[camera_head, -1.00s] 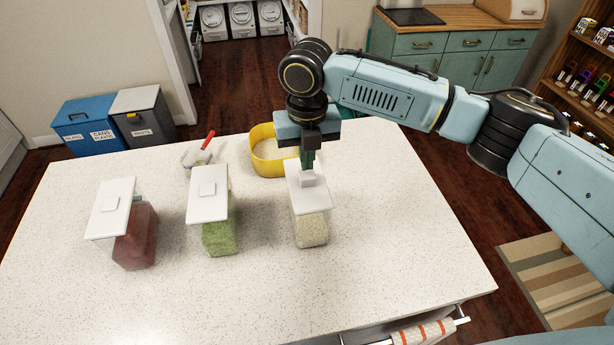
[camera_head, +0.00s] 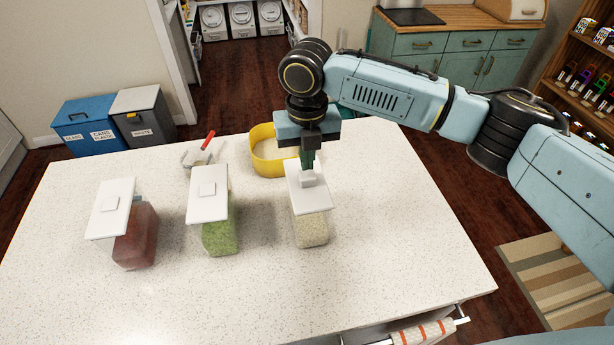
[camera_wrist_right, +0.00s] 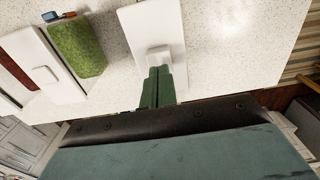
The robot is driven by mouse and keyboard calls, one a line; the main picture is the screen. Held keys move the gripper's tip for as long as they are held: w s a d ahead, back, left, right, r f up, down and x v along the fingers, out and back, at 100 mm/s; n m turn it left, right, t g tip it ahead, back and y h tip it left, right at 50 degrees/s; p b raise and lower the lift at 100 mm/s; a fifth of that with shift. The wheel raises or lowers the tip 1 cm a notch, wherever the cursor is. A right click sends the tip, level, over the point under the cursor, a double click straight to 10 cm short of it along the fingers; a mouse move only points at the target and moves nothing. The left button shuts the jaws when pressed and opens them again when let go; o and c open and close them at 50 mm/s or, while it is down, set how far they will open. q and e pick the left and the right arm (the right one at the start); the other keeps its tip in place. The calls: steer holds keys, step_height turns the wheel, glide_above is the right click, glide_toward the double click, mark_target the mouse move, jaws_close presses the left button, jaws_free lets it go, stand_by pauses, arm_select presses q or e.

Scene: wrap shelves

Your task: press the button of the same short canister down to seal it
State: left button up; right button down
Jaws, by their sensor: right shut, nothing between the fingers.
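Three clear canisters with square white lids stand in a row on the counter. The right one, with pale grains (camera_head: 311,229), has a raised button (camera_head: 307,180) on its lid (camera_head: 309,201). My right gripper (camera_head: 307,169) points down at that button, its green fingers shut and empty. In the right wrist view the fingertips (camera_wrist_right: 158,72) meet the edge of the button (camera_wrist_right: 159,55); I cannot tell whether they press on it. The canister with green contents (camera_head: 220,237) and the one with red contents (camera_head: 136,238) stand to the left. My left gripper is not in view.
A yellow bin-like container (camera_head: 264,158) stands behind the right canister, partly hidden by my gripper. A scoop with a red handle (camera_head: 207,140) lies near the back edge. The front and right of the counter (camera_head: 400,240) are clear.

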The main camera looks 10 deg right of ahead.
mark_target(307, 174)
steer(key=shift+f, duration=0.25)
steer(key=shift+f+b, duration=0.6)
steer(key=shift+f, duration=1.25)
step_height(307, 174, up, 5)
steer(key=p, duration=0.5)
steer(key=shift+r, duration=0.2)
steer(key=shift+r+p, duration=1.2)
steer(key=shift+f, duration=0.1)
